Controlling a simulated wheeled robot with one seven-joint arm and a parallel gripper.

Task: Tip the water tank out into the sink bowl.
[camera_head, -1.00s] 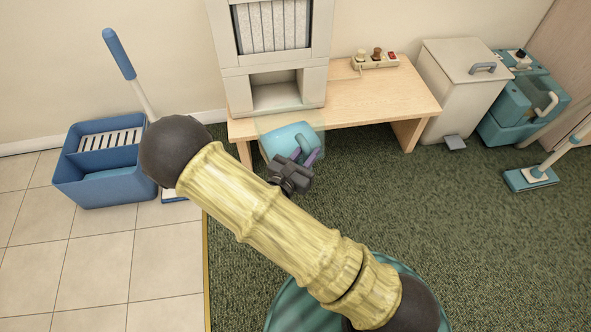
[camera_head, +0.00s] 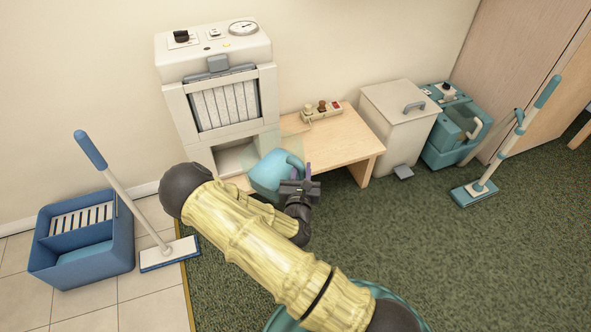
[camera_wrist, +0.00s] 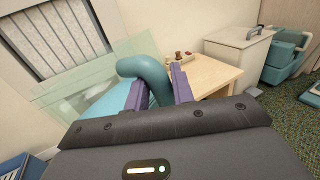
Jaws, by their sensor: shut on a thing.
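My gripper (camera_head: 297,177) is shut on the handle of the blue water tank (camera_head: 267,175), in front of the low wooden table. In the wrist view, the purple fingers (camera_wrist: 158,88) stand on both sides of the tank's curved teal handle (camera_wrist: 143,67). The tank's paler body (camera_wrist: 112,103) shows to the left, partly hidden by the fingers and a see-through greenish pane. The white dehumidifier (camera_head: 172,104) stands behind the tank, with an open, empty bay (camera_head: 236,158) low in its front. I cannot see a sink bowl in either view.
A blue mop bucket (camera_head: 80,255) and mop (camera_head: 170,253) are at left.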

